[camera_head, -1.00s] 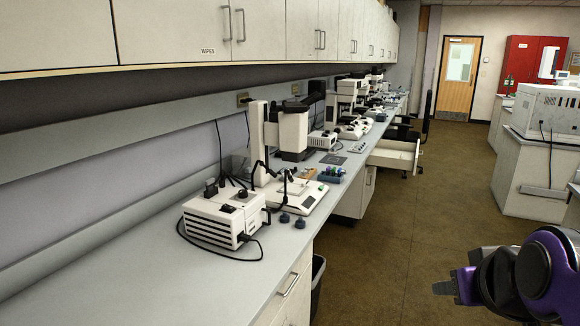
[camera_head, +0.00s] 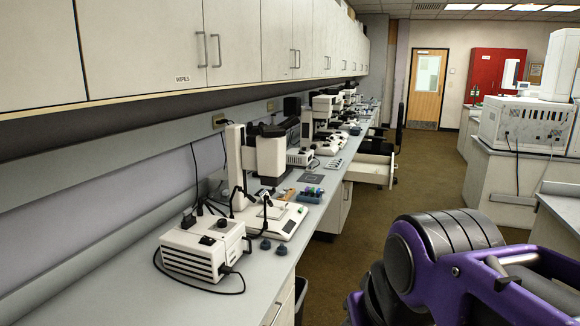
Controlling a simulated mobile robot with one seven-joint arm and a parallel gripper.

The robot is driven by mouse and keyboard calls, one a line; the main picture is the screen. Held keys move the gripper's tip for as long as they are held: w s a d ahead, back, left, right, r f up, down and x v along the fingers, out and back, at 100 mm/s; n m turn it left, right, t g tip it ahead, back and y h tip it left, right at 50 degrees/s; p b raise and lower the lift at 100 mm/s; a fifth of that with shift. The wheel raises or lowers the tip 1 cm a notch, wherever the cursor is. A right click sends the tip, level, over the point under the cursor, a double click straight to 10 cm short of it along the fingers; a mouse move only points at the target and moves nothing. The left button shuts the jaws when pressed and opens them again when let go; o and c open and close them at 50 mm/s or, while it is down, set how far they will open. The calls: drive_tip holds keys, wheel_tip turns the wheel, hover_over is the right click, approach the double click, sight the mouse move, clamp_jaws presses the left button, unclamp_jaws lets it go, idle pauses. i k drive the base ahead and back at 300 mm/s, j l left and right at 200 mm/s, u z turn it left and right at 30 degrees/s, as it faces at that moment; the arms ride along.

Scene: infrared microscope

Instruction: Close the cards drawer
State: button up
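A white drawer (camera_head: 372,171) stands pulled out from the long bench, in the middle distance right of centre. It juts into the aisle, and its open top shows. No label can be read on it, so I cannot tell from lettering that it is the cards drawer. It is the only drawer I can see standing open. My purple and black arm fills the lower right, much nearer than the drawer and well apart from it. The fingertips of my gripper are not in view.
The bench (camera_head: 120,285) runs along the left with a white power box (camera_head: 195,253) and several microscopes. A dark bin (camera_head: 300,297) stands below its near end. A dark chair (camera_head: 398,130) is beyond the drawer. Brown floor is clear in the aisle. White counters with equipment stand right.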

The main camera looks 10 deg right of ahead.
sight(362, 168)
drive_tip(key=i+l+z, duration=0.1)
drive_tip(key=i+l, duration=0.65)
drive_tip(key=l, duration=0.15)
drive_tip(key=i+l+z, duration=0.1)
drive_tip(key=i+l, duration=0.7)
drive_tip(key=i+l+z, duration=0.1)
drive_tip(key=i+l, duration=0.7)
drive_tip(key=i+l+z, duration=0.1)
drive_tip(key=i+l, duration=0.55)
drive_tip(key=i, duration=0.2)
